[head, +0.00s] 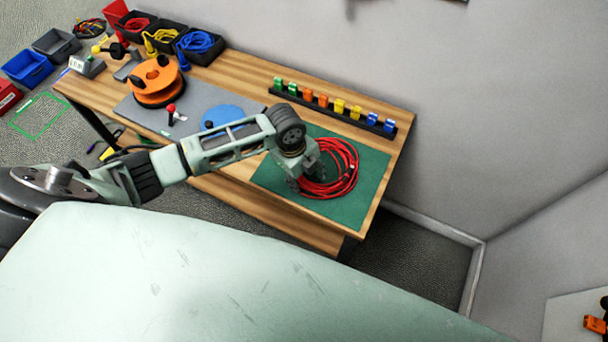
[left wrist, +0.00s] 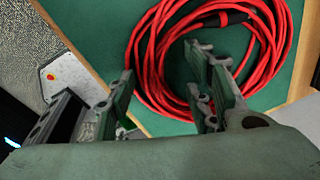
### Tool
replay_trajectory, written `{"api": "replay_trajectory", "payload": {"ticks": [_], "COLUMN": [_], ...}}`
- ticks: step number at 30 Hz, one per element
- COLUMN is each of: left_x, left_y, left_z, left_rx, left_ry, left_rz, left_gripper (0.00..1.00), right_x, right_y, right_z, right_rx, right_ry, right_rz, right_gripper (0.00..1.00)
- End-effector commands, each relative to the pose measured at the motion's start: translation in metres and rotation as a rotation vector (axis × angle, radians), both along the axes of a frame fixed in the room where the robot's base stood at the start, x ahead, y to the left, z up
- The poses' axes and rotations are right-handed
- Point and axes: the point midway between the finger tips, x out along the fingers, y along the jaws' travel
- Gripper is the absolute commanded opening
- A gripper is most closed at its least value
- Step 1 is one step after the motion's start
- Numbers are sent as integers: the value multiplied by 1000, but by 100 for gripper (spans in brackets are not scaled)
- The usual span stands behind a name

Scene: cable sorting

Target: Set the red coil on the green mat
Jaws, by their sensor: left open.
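The red coil (head: 341,170) lies flat on the green mat (head: 365,205) at the right end of the wooden table. My left gripper (head: 306,180) is over the coil's left side and hides part of it. In the left wrist view the red coil (left wrist: 150,62) rests on the green mat (left wrist: 100,30). My left gripper (left wrist: 160,100) is open there, with its fingers apart; one finger overlaps the coil in the picture. I cannot tell whether it touches the coil. My right gripper is not in view.
A rack of coloured clips (head: 330,108) stands along the table's back edge. An orange reel (head: 155,82) sits on a grey mat (head: 140,112) to the left, near a blue disc (head: 228,112). Black bins (head: 200,45) with coils stand at the far left. The wall is behind.

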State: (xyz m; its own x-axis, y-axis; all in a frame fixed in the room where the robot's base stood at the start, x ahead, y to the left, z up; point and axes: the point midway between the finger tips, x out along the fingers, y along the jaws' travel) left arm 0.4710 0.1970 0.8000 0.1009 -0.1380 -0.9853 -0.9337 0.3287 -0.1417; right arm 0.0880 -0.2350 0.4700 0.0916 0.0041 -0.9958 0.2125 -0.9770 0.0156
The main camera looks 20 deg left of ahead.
Motion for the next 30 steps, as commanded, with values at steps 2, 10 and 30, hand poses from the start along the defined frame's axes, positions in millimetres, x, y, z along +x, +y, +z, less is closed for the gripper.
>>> {"api": "replay_trajectory", "payload": {"ticks": [2,10,30], "left_x": [0,-4,-12], "left_y": [1,9,17], "left_z": [7,58,119], "left_rx": [0,0,0], "left_ry": [-2,-6,0], "left_rz": [-1,-1,1], "left_gripper": [47,47,47], "right_x": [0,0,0], "right_y": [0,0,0], "right_z": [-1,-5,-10], "right_rx": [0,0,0], "right_ry": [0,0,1], "right_rz": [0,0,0], "right_gripper": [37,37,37]}}
